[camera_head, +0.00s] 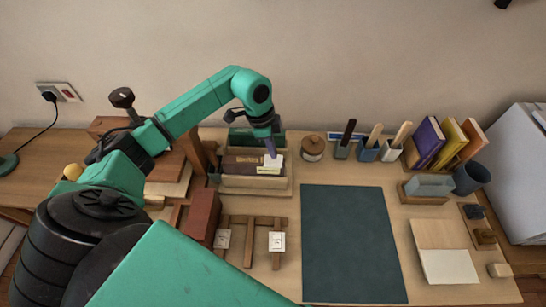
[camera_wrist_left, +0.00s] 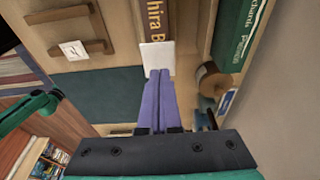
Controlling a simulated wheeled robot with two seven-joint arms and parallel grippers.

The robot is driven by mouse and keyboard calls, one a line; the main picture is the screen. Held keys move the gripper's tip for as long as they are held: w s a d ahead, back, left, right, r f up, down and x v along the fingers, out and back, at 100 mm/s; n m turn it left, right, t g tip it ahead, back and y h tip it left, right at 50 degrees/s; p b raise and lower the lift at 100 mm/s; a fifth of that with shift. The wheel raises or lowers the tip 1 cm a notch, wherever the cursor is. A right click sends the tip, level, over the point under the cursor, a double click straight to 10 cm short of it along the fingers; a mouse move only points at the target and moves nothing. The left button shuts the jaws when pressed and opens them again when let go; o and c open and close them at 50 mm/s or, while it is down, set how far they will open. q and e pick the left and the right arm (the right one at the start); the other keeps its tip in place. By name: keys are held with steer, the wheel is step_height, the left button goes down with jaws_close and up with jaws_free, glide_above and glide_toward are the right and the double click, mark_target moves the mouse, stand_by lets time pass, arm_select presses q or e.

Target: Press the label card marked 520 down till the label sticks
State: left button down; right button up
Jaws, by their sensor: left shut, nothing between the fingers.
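My left gripper (camera_head: 271,153) is shut, with nothing between its purple fingers, and points down at a brown book (camera_head: 240,165) in a wooden holder. A white label card (camera_head: 270,167) lies on that book's spine right at the fingertips. In the left wrist view the fingertips (camera_wrist_left: 159,73) overlap the lower edge of this card (camera_wrist_left: 157,55), and the brown book (camera_wrist_left: 158,22) runs on beyond it. I cannot tell whether they touch. Its marking is not readable.
A dark mat (camera_head: 350,245) lies to the right. A red-brown block (camera_head: 203,217) is left of the racks.

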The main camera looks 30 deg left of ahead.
arm_select(q)
step_height(320, 180, up, 5)
steer(key=p, duration=0.3)
steer(key=shift+f, duration=0.15)
steer(key=shift+f, duration=0.1)
stand_by(0.4)
